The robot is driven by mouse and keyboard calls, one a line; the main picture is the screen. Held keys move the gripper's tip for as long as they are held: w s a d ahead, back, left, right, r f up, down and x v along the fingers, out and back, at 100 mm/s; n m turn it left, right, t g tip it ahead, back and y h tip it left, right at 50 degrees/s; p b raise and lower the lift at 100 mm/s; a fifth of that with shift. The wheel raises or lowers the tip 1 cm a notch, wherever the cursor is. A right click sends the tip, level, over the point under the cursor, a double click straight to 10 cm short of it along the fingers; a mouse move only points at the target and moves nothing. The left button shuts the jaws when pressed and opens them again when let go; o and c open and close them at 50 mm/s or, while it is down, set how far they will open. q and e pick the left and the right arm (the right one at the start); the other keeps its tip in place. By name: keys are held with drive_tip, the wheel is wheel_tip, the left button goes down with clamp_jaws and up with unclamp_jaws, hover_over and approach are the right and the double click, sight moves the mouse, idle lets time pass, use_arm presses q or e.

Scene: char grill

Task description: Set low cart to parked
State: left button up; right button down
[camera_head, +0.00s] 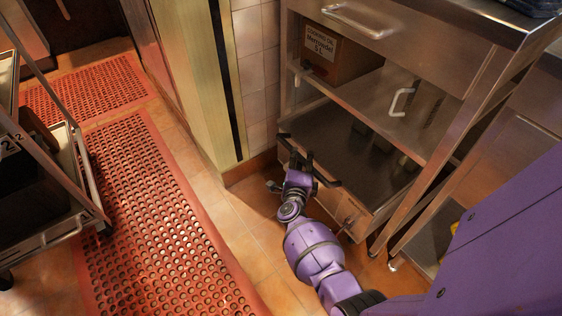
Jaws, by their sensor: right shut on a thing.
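The low cart (350,213) appears to be the low steel unit with a dark top, under the metal shelving. Its near left corner stands by the tiled wall. My right gripper (305,160), on the purple arm, is at the left end of this unit. It is shut on what looks like the cart's dark handle; the fingers partly hide the contact. My left gripper is not in view.
A wheeled rack cart (85,180) stands at the left. Red perforated mats (150,220) cover the aisle floor. A steel shelf unit (440,108) holds a cardboard box (345,58). A pale wall post (185,80) stands left of it. Tiled floor (235,215) is clear beside the mat.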

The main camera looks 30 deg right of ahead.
sight(326, 149)
drive_tip(key=d+b, duration=0.1)
drive_tip(key=d, duration=1)
drive_tip(key=shift+w, duration=0.15)
drive_tip(key=shift+d+r, duration=0.1)
drive_tip(key=shift+d, duration=0.25)
drive_tip(key=c, duration=1.7)
unclamp_jaws()
drive_tip(key=shift+d, duration=0.15)
drive_tip(key=shift+o, duration=0.3)
drive_tip(key=shift+a, duration=0.35)
drive_tip(key=v, duration=0.7)
drive_tip(key=shift+d, duration=0.1)
